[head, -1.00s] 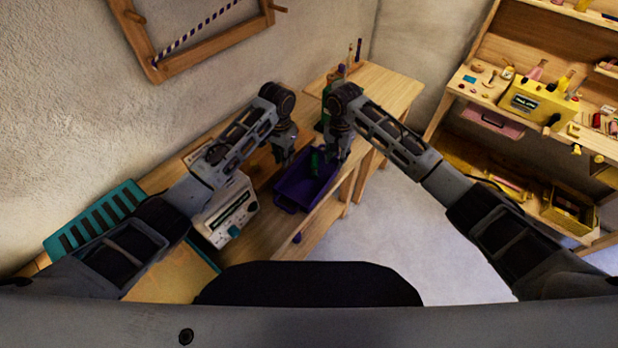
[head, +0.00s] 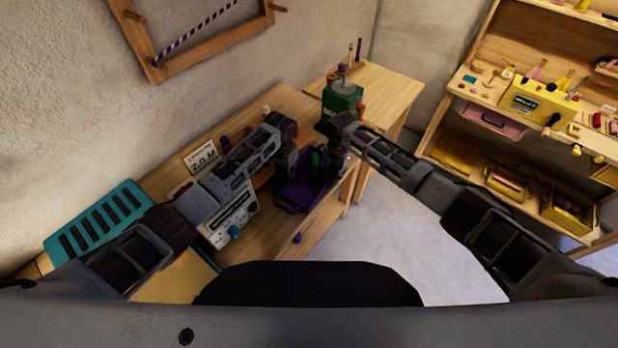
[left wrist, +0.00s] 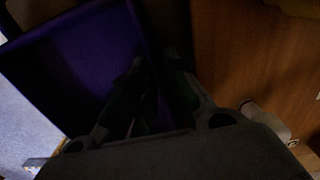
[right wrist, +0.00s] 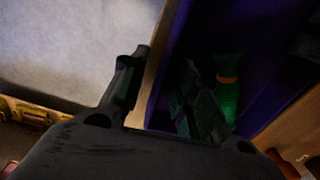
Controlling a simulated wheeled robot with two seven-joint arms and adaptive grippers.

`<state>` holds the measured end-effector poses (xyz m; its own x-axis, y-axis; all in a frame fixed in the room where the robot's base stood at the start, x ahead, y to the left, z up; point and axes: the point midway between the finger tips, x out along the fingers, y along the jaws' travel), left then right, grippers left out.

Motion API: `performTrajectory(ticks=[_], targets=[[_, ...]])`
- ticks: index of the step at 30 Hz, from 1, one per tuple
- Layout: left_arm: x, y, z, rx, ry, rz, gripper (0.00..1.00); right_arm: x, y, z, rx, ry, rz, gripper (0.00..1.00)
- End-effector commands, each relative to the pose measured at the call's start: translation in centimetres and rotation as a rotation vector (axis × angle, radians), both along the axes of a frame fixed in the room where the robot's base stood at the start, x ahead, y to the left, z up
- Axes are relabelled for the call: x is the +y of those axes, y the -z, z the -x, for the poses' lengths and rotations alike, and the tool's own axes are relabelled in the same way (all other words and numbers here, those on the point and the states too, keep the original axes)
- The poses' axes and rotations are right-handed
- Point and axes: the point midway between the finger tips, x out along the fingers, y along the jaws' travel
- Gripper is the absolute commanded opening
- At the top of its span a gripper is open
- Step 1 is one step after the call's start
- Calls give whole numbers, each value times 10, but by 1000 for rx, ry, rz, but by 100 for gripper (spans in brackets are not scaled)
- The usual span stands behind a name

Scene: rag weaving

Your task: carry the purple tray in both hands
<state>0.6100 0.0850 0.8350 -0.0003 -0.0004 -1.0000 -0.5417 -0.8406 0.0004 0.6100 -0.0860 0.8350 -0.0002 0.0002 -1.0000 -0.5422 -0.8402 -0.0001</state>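The purple tray (head: 292,196) sits on the wooden bench, partly hidden by my grippers. A green thing with an orange band (right wrist: 228,90) lies inside it. My left gripper (head: 286,172) is at the tray's left side. In the left wrist view, its fingers (left wrist: 160,85) are apart, with the tray's wall running between them. My right gripper (head: 333,170) is at the tray's right side. In the right wrist view, its fingers (right wrist: 160,85) are apart, one outside the tray's wall and one inside. The left wrist view is dark, and contact with the walls cannot be told.
A white device (head: 232,215) stands on the bench left of the tray, with a teal slotted rack (head: 100,222) beyond it. A green container (head: 342,100) stands behind my right gripper. Shelves (head: 470,150) stand at the right, across open floor (head: 400,235).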

Motion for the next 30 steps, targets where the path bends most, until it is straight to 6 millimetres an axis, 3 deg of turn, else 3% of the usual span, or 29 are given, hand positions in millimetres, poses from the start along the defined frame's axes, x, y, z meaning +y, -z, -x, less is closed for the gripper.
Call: performTrajectory(ticks=[7,11,14,30], targets=[[0,0,0,0,0,0,16,0,0,0,0,0,0,30],[0,0,0,0,0,0,0,0,0,0,0,0,0,14],[0,0,0,0,0,0,0,0,0,0,0,0,0,1],[0,-1,0,0,0,0,0,0,0,0,0,0,0,0]])
